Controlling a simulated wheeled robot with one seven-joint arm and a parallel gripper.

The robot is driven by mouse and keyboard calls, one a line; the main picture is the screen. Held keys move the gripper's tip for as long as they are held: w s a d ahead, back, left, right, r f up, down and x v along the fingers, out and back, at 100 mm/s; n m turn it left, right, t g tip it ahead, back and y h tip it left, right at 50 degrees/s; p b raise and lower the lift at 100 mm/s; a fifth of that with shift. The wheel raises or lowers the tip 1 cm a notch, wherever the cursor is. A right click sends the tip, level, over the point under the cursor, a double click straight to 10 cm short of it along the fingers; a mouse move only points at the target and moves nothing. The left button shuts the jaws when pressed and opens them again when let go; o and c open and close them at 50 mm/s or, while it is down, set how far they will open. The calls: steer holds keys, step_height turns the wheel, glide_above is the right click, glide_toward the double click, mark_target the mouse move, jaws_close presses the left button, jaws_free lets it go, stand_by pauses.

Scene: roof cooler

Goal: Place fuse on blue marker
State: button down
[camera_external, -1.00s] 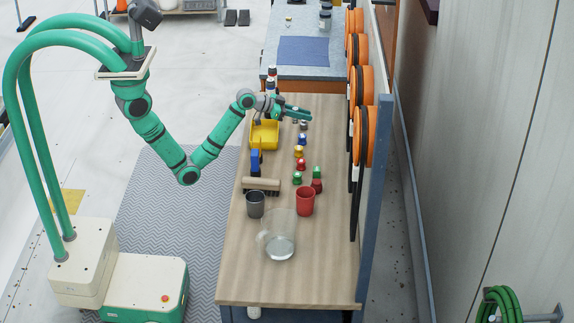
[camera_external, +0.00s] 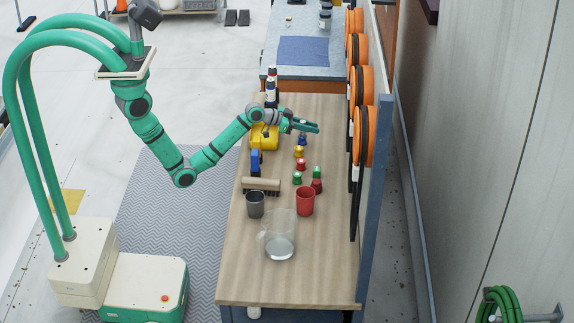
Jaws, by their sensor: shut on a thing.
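My gripper (camera_external: 312,127) is above the far half of the wooden bench, with its fingers pointing right. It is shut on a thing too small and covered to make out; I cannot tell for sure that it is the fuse. A small blue piece with a pale top (camera_external: 301,139), possibly at the blue marker, stands just in front of the gripper. No flat blue marker shows clearly.
A yellow bin (camera_external: 257,136) is partly behind my wrist. Green pieces (camera_external: 297,178) and red ones stand mid-bench. Orange reels (camera_external: 363,135) line the right edge.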

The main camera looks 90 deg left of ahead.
steer(key=shift+f, duration=0.15)
steer(key=c, duration=1.6)
jaws_free()
steer(key=shift+s+r, duration=0.2)
steer(key=shift+r, duration=0.1)
steer(key=v, duration=1.1)
steer(key=shift+s+d+r, duration=0.1)
steer(key=shift+s+r, duration=0.05)
steer(key=shift+s, duration=0.1)
